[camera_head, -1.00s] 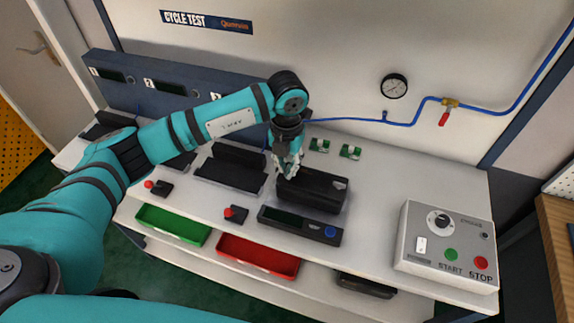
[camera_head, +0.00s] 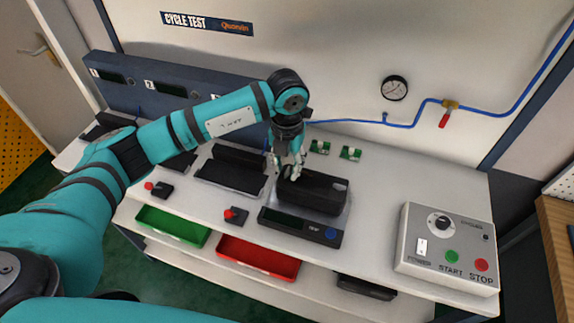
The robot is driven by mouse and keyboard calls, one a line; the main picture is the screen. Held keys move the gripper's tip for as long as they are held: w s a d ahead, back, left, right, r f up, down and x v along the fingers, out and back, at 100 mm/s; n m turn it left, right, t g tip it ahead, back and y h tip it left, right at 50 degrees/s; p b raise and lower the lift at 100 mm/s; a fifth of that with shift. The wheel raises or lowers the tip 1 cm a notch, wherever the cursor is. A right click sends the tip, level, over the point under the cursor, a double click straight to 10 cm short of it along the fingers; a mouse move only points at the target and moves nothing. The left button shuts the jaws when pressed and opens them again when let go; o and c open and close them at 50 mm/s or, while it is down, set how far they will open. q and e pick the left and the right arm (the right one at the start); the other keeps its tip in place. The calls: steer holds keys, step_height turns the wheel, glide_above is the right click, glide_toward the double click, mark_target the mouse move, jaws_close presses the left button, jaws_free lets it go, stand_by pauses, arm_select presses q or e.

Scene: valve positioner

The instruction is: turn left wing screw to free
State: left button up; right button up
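A black box-shaped device (camera_head: 322,197), which looks like the valve positioner, sits in the station behind a dark display unit (camera_head: 282,222) on the white bench. My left gripper (camera_head: 286,170) points down over the left end of the device. Its fingers are spread apart with a gap between them, and I see nothing held. I cannot tell whether a fingertip touches the device. The left wing screw is too small or hidden by the gripper to make out. My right gripper is not in view.
An empty black cradle (camera_head: 232,178) stands to the left. A grey START/STOP box (camera_head: 447,247) stands at right. Green (camera_head: 172,224) and red (camera_head: 258,258) bins sit below the front edge. Small green parts (camera_head: 350,153) lie behind. The bench right of the device is clear.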

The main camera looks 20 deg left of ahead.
mark_target(287, 170)
arm_select(q)
step_height(287, 170, up, 11)
steer(key=shift+r, duration=0.2)
stand_by(0.6)
